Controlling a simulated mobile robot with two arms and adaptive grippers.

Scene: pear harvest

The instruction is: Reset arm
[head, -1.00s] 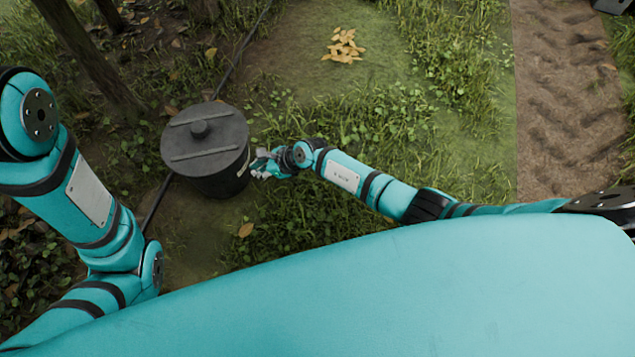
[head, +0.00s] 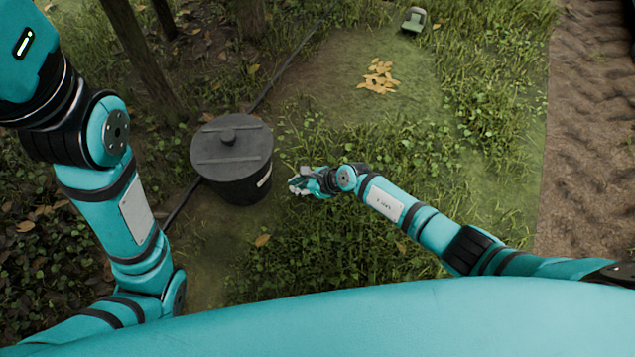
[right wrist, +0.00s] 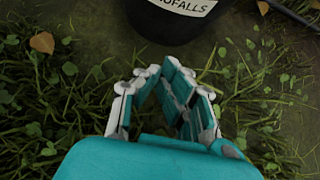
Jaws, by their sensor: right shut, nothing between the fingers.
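My right gripper (head: 297,184) is just right of a dark lidded bin (head: 232,185), over the grass, and apart from it in the head view. In the right wrist view the fingers of my right gripper (right wrist: 160,72) come together at the tips, with nothing between them. The bin (right wrist: 165,25) stands beyond them there, with a white label (right wrist: 190,4) ending in "FALLS". My left arm comes in at the left of the head view, bent upward; its gripper is outside the picture.
A pile of yellow leaves (head: 378,78) lies on the grass at the back. A small green object (head: 414,19) is behind it. A dark hose (head: 290,62) runs behind the bin. Tree trunks (head: 140,50) stand at the left. A dirt track (head: 590,130) is at the right.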

